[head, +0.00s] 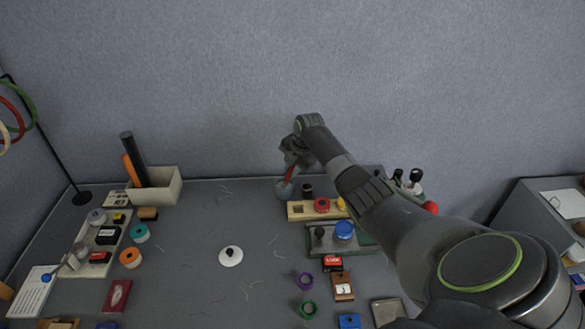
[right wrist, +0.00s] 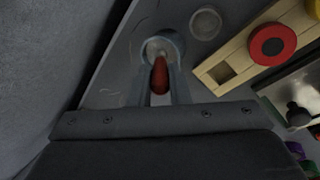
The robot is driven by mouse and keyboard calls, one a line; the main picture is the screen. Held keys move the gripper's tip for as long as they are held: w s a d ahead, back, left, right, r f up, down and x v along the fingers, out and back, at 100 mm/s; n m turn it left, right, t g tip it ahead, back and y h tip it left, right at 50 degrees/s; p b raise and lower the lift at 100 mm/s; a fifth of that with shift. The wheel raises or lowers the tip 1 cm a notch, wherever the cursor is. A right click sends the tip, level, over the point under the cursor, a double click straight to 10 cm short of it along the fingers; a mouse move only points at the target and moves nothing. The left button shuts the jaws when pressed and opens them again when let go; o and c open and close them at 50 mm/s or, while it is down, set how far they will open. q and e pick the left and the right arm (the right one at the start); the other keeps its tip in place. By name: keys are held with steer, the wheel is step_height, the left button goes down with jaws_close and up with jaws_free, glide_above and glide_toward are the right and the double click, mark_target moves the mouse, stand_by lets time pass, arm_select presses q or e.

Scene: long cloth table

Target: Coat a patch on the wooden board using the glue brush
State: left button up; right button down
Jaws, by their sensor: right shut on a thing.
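The glue brush has a red handle (head: 289,172), which also shows in the right wrist view (right wrist: 160,76). Its lower end goes into a blue-grey round pot (head: 284,190) at the back of the table; the bristles are hidden. My right gripper (head: 290,158) is shut on the brush handle above the pot, its fingers on both sides of it in the right wrist view. A pale wooden board (head: 296,214) lies just in front of the pot, with a square recess and a red round piece on it. I cannot tell whether this is the task's board. My left gripper is out of view.
A green-grey tray (head: 320,249) with a blue-topped item lies in front. A white knobbed lid (head: 231,256) lies mid-table with clear room around it. A grey wall (head: 230,90) rises close behind.

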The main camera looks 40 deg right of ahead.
stand_by(0.5)
step_height(320, 180, up, 7)
steer(key=p, duration=0.6)
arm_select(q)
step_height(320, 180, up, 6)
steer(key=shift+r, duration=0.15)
arm_select(e)
steer(key=shift+f, duration=0.1)
arm_select(q)
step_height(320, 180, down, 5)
steer(key=b, duration=0.5)
arm_select(e)
step_height(320, 180, down, 5)
steer(key=shift+f, duration=0.1)
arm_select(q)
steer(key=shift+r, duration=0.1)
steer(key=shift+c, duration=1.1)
arm_select(e)
steer(key=shift+r, duration=0.3)
